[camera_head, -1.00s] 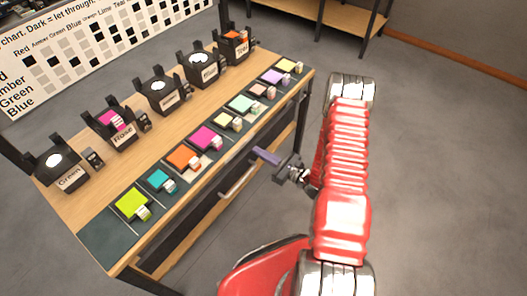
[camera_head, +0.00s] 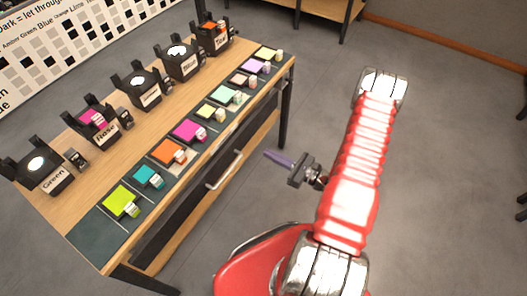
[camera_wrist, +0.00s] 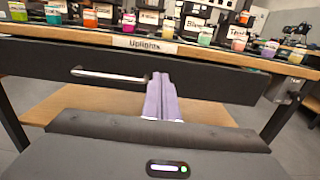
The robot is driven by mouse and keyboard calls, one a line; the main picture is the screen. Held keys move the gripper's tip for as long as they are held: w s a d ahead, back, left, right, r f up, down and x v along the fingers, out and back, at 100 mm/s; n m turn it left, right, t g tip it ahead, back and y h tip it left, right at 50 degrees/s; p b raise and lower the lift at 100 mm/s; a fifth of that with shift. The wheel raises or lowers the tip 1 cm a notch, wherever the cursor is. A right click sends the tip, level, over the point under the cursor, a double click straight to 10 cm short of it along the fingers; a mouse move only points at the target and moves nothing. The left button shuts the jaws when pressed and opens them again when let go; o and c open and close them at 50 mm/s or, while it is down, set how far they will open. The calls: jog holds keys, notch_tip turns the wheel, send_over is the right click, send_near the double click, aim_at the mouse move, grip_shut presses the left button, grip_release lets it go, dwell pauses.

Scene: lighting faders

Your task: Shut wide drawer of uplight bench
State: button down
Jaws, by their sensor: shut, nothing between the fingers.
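The uplight bench (camera_head: 118,118) has a wooden top and a wide dark drawer (camera_head: 190,211) under its front edge, with a metal bar handle (camera_head: 224,170). In the wrist view the drawer front (camera_wrist: 215,83) runs below the "Uplights" label (camera_wrist: 145,45), with the handle (camera_wrist: 110,76) left of my fingers. The front looks about flush under the top; a small gap cannot be ruled out. My gripper (camera_head: 279,158) is shut and empty, its purple fingers pointing at the front, apart from it and right of the handle. The fingers (camera_wrist: 161,98) hide part of the front in the wrist view.
Several black lamps and colored swatches stand on the bench top. A dark bench leg (camera_head: 287,105) stands at the far right corner. A lower wooden shelf (camera_wrist: 75,105) lies under the drawer. Open grey floor (camera_head: 440,170) lies to the right.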

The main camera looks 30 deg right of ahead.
jog(key=shift+v, duration=1.05)
jog(key=c, duration=2.5)
grip_release()
